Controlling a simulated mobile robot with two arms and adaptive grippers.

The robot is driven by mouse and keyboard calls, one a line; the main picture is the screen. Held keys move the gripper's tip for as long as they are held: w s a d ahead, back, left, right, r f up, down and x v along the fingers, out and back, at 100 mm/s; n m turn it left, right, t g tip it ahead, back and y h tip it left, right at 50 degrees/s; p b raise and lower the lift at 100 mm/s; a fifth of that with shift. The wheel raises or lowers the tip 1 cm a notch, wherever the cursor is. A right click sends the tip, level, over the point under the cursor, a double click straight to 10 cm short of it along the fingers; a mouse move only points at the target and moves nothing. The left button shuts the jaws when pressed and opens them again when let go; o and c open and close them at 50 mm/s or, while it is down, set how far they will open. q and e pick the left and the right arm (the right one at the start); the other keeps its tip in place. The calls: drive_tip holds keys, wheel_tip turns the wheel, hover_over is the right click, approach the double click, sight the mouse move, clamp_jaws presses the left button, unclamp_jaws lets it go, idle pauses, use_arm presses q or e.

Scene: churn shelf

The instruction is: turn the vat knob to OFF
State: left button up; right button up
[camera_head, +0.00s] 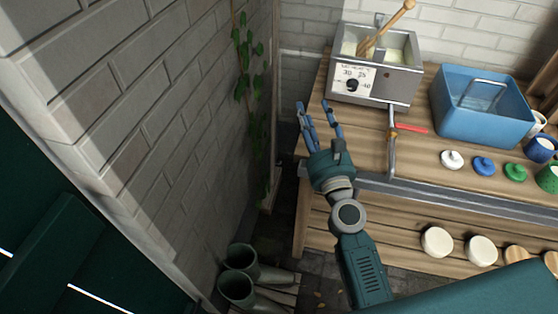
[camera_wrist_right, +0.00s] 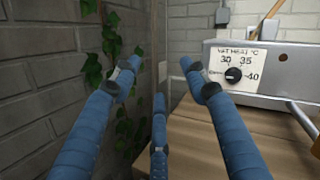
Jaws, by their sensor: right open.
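The vat (camera_head: 398,88) is a steel box with pale contents and a wooden paddle, at the back left of the wooden bench. Its black knob (camera_head: 352,85) sits on a white dial plate marked 30, 35 and 40. In the right wrist view the knob (camera_wrist_right: 233,75) is at the upper right, with "VAT HEAT °C" above it; I cannot read its exact setting. My right gripper (camera_head: 319,116) is open and empty, left of and in front of the dial, apart from it. Its blue fingers (camera_wrist_right: 157,75) are spread in the wrist view. My left gripper is not in view.
A red-handled tap (camera_head: 410,128) juts from the vat's front. A blue basin (camera_head: 482,122) stands to the right, with white, blue and green lids before it. A brick wall (camera_head: 150,120) with a vine is close on the left. Boots (camera_head: 240,285) stand below.

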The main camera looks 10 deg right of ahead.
drive_tip(key=s+a+f+n+g+y, duration=0.4)
drive_tip(key=a+f+n, duration=0.5)
drive_tip(key=n, duration=0.5)
drive_tip(key=shift+s+a+n+y, duration=0.3)
drive_tip(key=shift+s+y, duration=0.35)
drive_tip(key=shift+y, duration=0.45)
drive_tip(key=shift+f, duration=0.1)
